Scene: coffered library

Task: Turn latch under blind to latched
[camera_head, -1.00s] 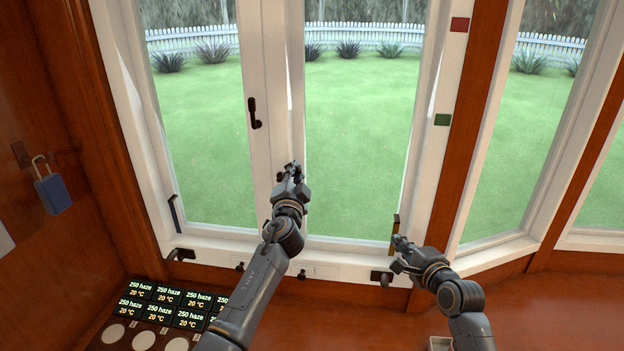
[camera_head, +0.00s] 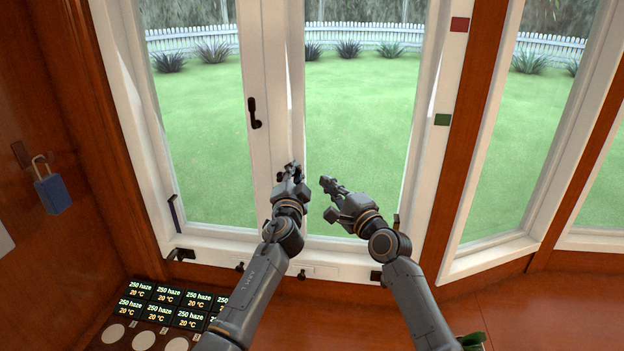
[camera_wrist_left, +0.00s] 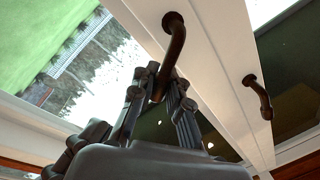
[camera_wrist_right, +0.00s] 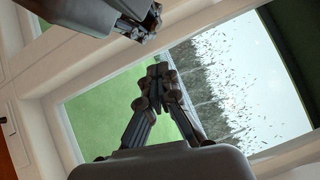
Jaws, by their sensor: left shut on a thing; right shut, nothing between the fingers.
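My left gripper (camera_head: 292,172) is at the middle post of the window, low on the post. In the left wrist view its fingers (camera_wrist_left: 160,92) are closed around a curved dark bronze latch handle (camera_wrist_left: 176,45) on the white frame. The head view mostly hides that handle behind the gripper. A second dark handle (camera_head: 254,112) sits higher on the post, apart from my grippers; it also shows in the left wrist view (camera_wrist_left: 258,95). My right gripper (camera_head: 328,183) is shut and empty before the right pane, right of the left gripper. I cannot make out a blind clearly.
Dark fittings (camera_head: 180,254) and (camera_head: 376,277) sit along the lower sill. A blue padlock (camera_head: 52,193) hangs at left. Lit display panels (camera_head: 166,295) stand at lower left. The two forearms are close together.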

